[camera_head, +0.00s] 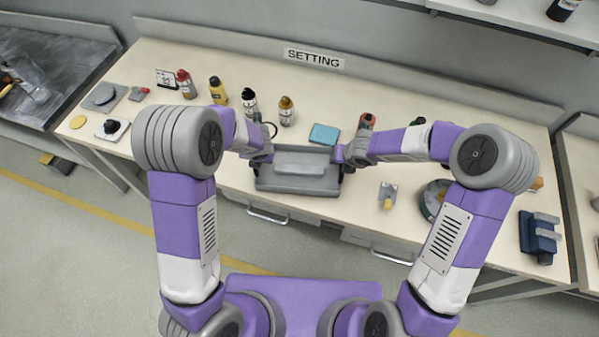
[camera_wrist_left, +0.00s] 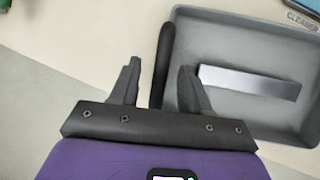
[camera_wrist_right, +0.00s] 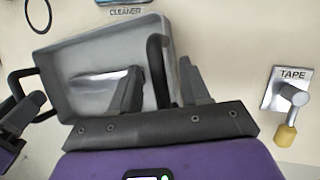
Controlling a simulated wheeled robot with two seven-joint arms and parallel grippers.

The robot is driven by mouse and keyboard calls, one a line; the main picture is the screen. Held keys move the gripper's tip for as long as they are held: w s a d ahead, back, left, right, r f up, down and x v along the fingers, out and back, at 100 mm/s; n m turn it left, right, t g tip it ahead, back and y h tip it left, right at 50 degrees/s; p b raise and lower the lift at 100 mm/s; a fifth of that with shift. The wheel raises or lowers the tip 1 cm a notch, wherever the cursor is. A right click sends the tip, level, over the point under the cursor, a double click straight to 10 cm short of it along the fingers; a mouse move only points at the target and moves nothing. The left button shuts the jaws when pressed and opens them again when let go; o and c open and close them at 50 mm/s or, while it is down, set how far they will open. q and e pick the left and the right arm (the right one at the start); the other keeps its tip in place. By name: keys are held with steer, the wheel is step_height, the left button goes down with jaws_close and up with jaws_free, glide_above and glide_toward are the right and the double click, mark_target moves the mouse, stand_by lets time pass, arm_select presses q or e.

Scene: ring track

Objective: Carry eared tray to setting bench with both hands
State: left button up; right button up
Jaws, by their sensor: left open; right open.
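The grey eared tray (camera_head: 297,183) rests on the setting bench (camera_head: 225,180) at its front edge, below the SETTING sign (camera_head: 313,58). A flat metal bar (camera_wrist_left: 248,82) lies in the tray. In the left wrist view my left gripper (camera_wrist_left: 158,80) is open, with the tray's dark ear (camera_wrist_left: 163,62) between its fingers. In the right wrist view my right gripper (camera_wrist_right: 160,85) is open, with the other dark ear (camera_wrist_right: 156,68) between its fingers. In the head view my arms partly hide the tray's ends.
Several bottles (camera_head: 249,103) stand behind the tray at left. A blue box (camera_head: 324,134) lies behind it. A TAPE plate with a yellow-tipped holder (camera_wrist_right: 287,105) is to the right. A blue fixture (camera_head: 538,236) sits at the bench's right end.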

steer(key=shift+s+r, duration=0.1)
steer(key=shift+r, duration=0.05)
arm_select(q)
steer(key=v, duration=1.1)
arm_select(e)
steer(key=v, duration=1.1)
steer(key=shift+s+r, duration=0.15)
steer(key=shift+r, duration=0.15)
